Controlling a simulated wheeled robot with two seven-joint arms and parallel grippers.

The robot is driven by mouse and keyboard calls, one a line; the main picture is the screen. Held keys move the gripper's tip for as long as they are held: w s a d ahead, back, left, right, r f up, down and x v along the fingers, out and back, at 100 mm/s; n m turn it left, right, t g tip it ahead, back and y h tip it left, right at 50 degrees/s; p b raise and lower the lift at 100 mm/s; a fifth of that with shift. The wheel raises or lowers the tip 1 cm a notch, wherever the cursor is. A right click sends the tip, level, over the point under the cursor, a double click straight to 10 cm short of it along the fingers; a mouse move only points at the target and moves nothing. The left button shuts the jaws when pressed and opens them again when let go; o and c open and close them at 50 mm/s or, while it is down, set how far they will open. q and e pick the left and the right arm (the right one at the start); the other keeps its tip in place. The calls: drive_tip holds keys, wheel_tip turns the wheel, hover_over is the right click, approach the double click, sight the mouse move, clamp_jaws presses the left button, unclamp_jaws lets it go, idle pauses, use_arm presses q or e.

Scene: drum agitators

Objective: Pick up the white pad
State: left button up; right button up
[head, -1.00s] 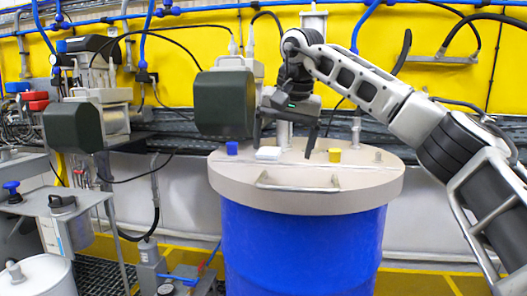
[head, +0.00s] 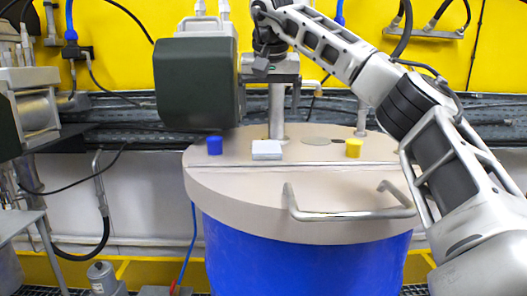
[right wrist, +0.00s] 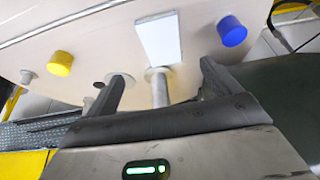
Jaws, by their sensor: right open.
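My left gripper is not in view.
A silver post (head: 277,112) stands on the lid behind the pad, and another (head: 362,118) stands farther right. The dark green housing (head: 198,82) hangs at the lid's back left. A metal handle (head: 345,214) sits at the front.

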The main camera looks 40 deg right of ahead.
hover_over(266, 147)
drive_tip(key=s+a, duration=0.1)
drive_tip(key=s, duration=0.1)
wheel_tip(266, 147, down, 5)
drive_tip(key=shift+a+f, duration=0.15)
drive_tip(key=x, duration=0.5)
drive_tip(key=shift+a, duration=0.15)
drive_tip(key=c, duration=1.1)
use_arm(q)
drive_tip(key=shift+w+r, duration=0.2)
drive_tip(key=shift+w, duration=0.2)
use_arm(e)
drive_tip(key=shift+c, duration=0.2)
